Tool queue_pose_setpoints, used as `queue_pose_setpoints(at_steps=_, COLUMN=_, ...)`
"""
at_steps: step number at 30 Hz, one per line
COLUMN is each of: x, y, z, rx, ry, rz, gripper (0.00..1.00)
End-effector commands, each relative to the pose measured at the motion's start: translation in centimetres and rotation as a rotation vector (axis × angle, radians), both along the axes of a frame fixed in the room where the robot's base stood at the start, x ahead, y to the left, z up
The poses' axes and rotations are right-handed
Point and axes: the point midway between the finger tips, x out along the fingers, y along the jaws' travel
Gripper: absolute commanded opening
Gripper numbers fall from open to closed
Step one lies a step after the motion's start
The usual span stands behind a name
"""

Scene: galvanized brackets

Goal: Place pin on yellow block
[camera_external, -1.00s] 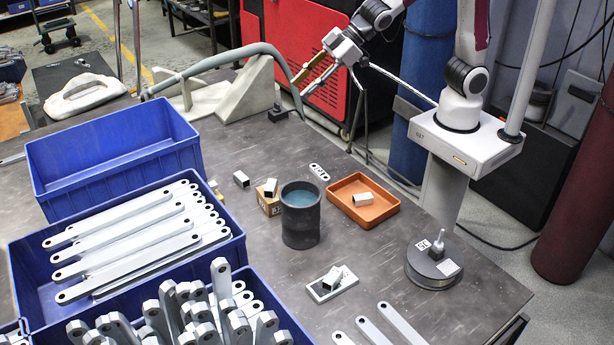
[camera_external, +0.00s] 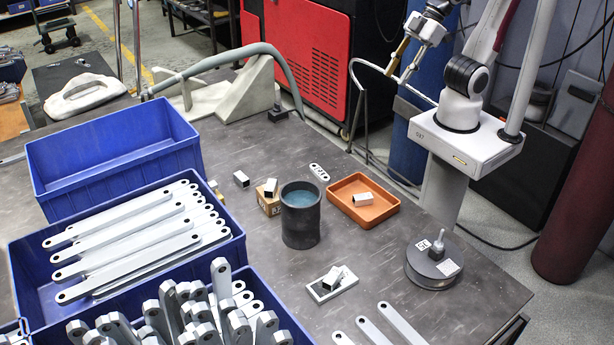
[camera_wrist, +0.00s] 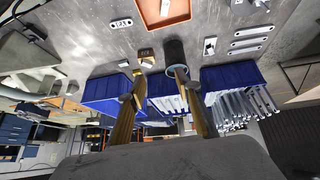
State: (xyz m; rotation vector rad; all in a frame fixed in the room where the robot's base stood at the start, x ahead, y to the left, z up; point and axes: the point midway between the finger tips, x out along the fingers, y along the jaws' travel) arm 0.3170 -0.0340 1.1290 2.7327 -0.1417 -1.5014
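A small yellow-brown block (camera_external: 268,204) stands on the table left of the dark cup, with a silver, dark-ended piece (camera_external: 270,187) on top. The block also shows in the wrist view (camera_wrist: 147,61). No piece is clearly recognisable as the pin. Similar silver pieces lie on the table (camera_external: 241,179), in the orange tray (camera_external: 362,199) and on a pale plate (camera_external: 333,277). My gripper (camera_external: 397,73) is raised beyond the table's back right edge, away from these pieces. In the wrist view its two fingers (camera_wrist: 160,80) are apart with nothing seen between them.
A dark cup (camera_external: 301,236) stands beside the block, near the orange tray (camera_external: 376,217). A round dark weight (camera_external: 432,268) with an upright knob sits at the right. A curved grey hose (camera_external: 215,62) is at the back.

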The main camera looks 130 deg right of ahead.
Motion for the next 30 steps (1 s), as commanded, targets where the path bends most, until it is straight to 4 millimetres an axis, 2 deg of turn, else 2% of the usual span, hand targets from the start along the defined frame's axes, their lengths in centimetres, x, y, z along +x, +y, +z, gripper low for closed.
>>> queue_pose_setpoints(at_steps=3, x=-2.8, y=1.4, z=-0.4, rx=0.023, ry=0.023, rz=0.025, gripper=0.34)
queue_pose_setpoints(at_steps=6, x=-4.8, y=2.2, z=-0.9, rx=0.041, ry=0.044, rz=0.043, gripper=0.34)
queue_pose_setpoints(at_steps=12, x=-7.1, y=3.2, z=-1.5, rx=0.061, ry=0.07, rz=0.064, gripper=0.34)
queue_pose_setpoints(at_steps=30, x=-7.4, y=3.4, z=-1.6, rx=0.064, ry=0.075, rz=0.067, gripper=0.34)
